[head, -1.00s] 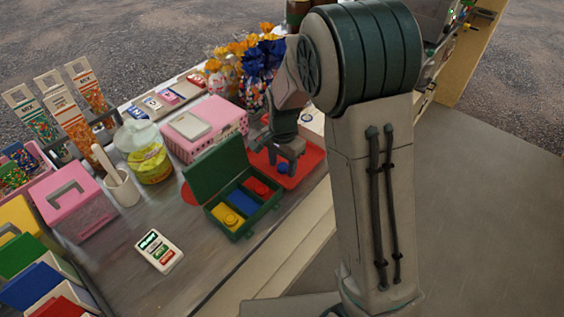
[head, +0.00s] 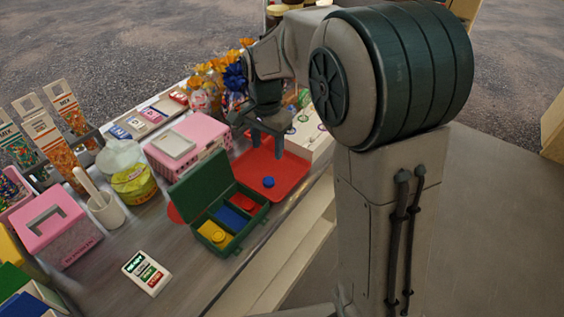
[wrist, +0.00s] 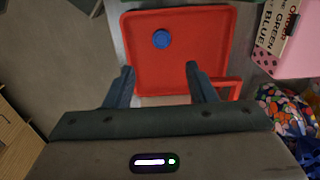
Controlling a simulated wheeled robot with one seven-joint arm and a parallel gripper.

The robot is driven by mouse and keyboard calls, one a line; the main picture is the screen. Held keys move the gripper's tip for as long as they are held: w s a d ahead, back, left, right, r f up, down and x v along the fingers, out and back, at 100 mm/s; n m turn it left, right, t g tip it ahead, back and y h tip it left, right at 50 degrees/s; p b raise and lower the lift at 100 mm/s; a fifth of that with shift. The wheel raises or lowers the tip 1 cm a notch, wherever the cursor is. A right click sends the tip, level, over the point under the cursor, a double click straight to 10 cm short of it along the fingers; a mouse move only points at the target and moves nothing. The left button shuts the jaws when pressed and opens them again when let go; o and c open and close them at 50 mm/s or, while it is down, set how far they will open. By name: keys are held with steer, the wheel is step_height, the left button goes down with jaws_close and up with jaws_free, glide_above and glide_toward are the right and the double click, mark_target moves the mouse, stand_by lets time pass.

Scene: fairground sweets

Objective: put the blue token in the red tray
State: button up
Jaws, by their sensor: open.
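The blue token (head: 268,182) lies on the floor of the red tray (head: 291,175), towards its front corner. In the wrist view the token (wrist: 162,39) sits inside the tray (wrist: 180,75), apart from its rim. My gripper (head: 267,152) is open and empty above the back part of the tray. In the wrist view its two fingers (wrist: 161,80) stand wide apart, with the token beyond their tips and nothing between them.
A green box with an open lid (head: 262,219) stands close in front of the tray, with yellow, blue and red compartments. A pink box (head: 196,137) is to the left. A card reader (head: 147,272) lies near the front. Bare counter surrounds it.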

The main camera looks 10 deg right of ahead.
steer(key=s+d+r+n+t, duration=0.1)
steer(key=s+d+n, duration=0.3)
steer(key=s, duration=0.6)
steer(key=s+d+r+n+t, duration=0.1)
steer(key=s+d+n, duration=0.3)
steer(key=s, duration=0.6)
steer(key=shift+d+r+n+t, duration=0.3)
steer(key=shift+d+t, duration=0.1)
steer(key=shift+d, duration=0.4)
